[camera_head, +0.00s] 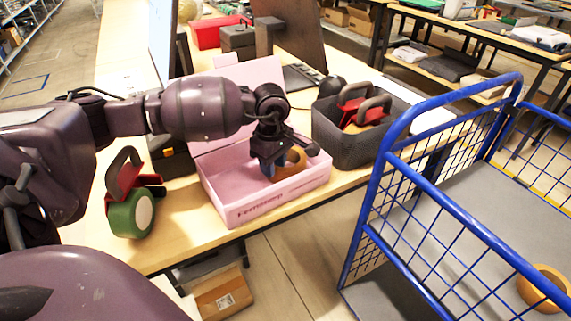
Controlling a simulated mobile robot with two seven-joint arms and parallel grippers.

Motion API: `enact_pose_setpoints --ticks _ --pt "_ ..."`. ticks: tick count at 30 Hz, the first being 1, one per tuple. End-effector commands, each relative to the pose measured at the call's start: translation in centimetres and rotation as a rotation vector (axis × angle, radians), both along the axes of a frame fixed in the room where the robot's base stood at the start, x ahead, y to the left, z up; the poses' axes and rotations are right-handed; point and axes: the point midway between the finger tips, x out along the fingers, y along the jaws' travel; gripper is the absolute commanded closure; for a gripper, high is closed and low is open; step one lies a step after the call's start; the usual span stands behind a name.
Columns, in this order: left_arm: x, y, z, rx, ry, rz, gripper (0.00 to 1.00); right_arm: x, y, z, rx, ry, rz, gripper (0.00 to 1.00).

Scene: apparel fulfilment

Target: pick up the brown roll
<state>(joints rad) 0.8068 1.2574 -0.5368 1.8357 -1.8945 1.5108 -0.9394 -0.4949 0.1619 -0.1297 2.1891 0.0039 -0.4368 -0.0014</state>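A brown roll (291,164) sits inside the open pink box (245,209) on the table, partly hidden by my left gripper. My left gripper (277,164) points down into the box, right at the roll's left side. Its fingers overlap the roll in the picture, and I cannot tell whether they are closed on it. My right gripper is not in view.
A red tape dispenser with a green roll (131,214) stands left of the box. A dark grey basket (345,147) holding another red dispenser is to its right. The blue wire cart (432,187) stands at the table's front right. A monitor (161,35) is behind.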

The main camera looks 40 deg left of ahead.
Motion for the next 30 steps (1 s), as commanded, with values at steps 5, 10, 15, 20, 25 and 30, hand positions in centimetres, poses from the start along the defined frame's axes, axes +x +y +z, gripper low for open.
enact_pose_setpoints --ticks 5,10,15,20,25,30 --pt "0.0 0.0 0.0 0.0 0.001 0.0 0.96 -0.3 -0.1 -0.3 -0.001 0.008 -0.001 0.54" --pt "0.0 0.0 0.0 0.0 0.0 0.0 1.0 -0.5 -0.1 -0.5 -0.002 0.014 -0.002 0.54" --pt "0.0 0.0 0.2 0.0 -0.001 0.0 1.0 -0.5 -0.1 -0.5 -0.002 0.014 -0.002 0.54" --pt "0.1 0.0 1.7 0.002 -0.005 -0.001 1.0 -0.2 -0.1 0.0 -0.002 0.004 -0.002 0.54" --pt "0.1 0.0 5.2 0.002 -0.01 -0.001 1.0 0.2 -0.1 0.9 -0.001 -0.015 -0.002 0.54" --pt "0.1 0.0 9.7 0.002 -0.013 -0.001 1.0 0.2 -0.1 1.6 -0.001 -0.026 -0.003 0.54"
